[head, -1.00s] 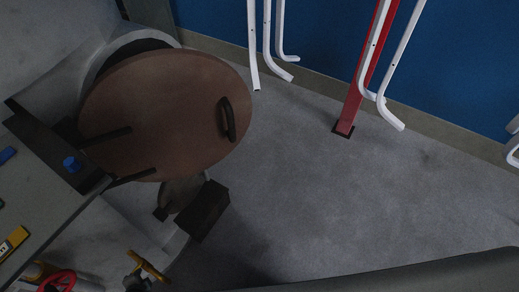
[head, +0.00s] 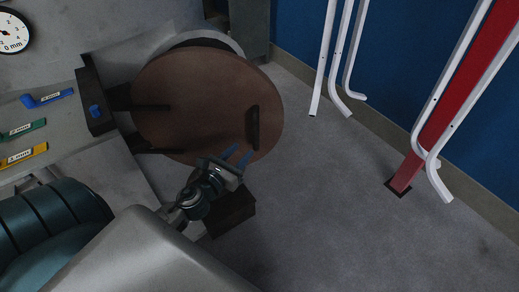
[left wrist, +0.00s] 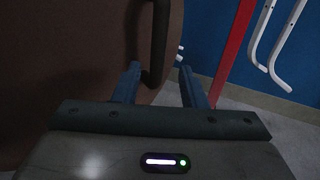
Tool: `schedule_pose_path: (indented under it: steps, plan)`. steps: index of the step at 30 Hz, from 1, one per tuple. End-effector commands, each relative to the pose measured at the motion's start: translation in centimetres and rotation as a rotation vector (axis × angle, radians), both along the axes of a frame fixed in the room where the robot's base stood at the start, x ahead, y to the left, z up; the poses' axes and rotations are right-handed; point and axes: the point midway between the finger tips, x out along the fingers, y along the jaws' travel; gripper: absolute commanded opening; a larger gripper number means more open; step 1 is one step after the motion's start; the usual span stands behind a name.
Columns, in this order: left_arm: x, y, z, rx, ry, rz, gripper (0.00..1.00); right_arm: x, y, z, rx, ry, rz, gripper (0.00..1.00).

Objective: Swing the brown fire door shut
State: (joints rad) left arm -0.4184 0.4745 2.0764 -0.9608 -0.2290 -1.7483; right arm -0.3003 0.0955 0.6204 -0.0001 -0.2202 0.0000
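The brown fire door (head: 190,105) is a round disc standing open in front of a round grey opening (head: 205,42). Two dark hinge straps hold it on the left. A dark bar handle (head: 252,128) is on its right side. My left gripper (head: 237,155) is at the door's lower right edge, just below the handle. In the left wrist view the gripper (left wrist: 158,83) has its fingers apart and empty. The handle (left wrist: 160,40) shows ahead, in line with the gap, nearer the left finger. Contact cannot be told. My right gripper is not in view.
A red post (head: 440,110) with white bent tubes (head: 335,60) stands at the right by a blue wall. A dark block (head: 232,212) is below the door. Coloured labelled tools (head: 25,130) lie at the left. The grey floor (head: 330,200) between is clear.

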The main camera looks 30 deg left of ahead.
Motion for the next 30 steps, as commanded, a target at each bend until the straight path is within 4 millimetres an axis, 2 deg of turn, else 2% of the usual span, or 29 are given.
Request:
schedule_pose_path:
  steps: [5,11,20,21,26,30]
  plan:
    - [1.1,0.0,0.6,0.008,-0.005,0.000,0.38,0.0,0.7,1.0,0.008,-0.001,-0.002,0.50]
    - [3.8,0.0,0.7,0.006,-0.005,0.002,0.38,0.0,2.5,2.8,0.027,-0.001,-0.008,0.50]
    - [8.4,-0.1,0.7,0.003,-0.005,0.000,0.38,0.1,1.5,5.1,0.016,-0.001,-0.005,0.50]
    - [8.0,-0.1,0.2,0.005,-0.003,-0.002,0.30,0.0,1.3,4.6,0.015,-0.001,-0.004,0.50]
    - [8.0,-0.1,0.1,0.006,-0.003,-0.002,0.00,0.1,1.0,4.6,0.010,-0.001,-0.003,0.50]
    - [8.1,0.0,0.2,0.006,-0.003,-0.001,0.00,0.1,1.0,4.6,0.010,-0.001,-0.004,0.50]
